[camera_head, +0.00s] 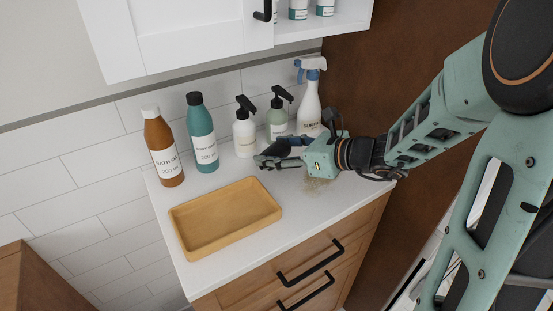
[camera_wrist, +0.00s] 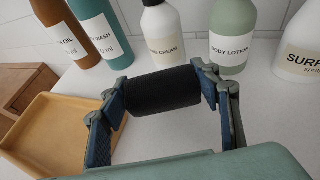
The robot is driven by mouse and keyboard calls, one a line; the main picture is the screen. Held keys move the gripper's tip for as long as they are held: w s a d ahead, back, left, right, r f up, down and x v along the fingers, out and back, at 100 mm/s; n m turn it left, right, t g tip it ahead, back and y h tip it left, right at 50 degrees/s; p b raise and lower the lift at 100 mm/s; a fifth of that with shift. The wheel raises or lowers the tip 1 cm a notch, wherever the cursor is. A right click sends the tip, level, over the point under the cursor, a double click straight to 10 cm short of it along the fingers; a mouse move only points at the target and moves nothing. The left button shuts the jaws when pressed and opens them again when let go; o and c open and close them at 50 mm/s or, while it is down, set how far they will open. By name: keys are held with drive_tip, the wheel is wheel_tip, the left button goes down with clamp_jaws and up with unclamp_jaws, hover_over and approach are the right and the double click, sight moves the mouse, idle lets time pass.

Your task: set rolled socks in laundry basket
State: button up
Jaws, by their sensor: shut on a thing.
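A black rolled bundle, the rolled socks (camera_wrist: 163,90), is held crosswise between the two fingers of my gripper (camera_wrist: 165,98) in the wrist view. The fingers press on its two ends. In the head view my gripper (camera_head: 280,154) is over the white counter, right of the tan tray and in front of the pump bottles. The dark socks (camera_head: 274,146) are small there and hard to separate from the fingers. The socks appear to be just above the counter; I cannot tell if they touch it. No laundry basket can be clearly made out in either view.
An empty tan tray (camera_head: 226,217) lies on the white counter (camera_head: 268,245). Behind stand a brown bottle (camera_head: 163,147), a teal bottle (camera_head: 202,133), two pump bottles and a spray bottle (camera_head: 309,108). A white cabinet (camera_head: 180,35) hangs above. A brown panel (camera_head: 365,75) stands at right.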

drive_tip(key=shift+d+f, duration=0.1)
drive_tip(key=shift+f, duration=1)
drive_tip(key=shift+f, duration=0.15)
drive_tip(key=o, duration=0.9)
drive_tip(key=shift+b, duration=0.3)
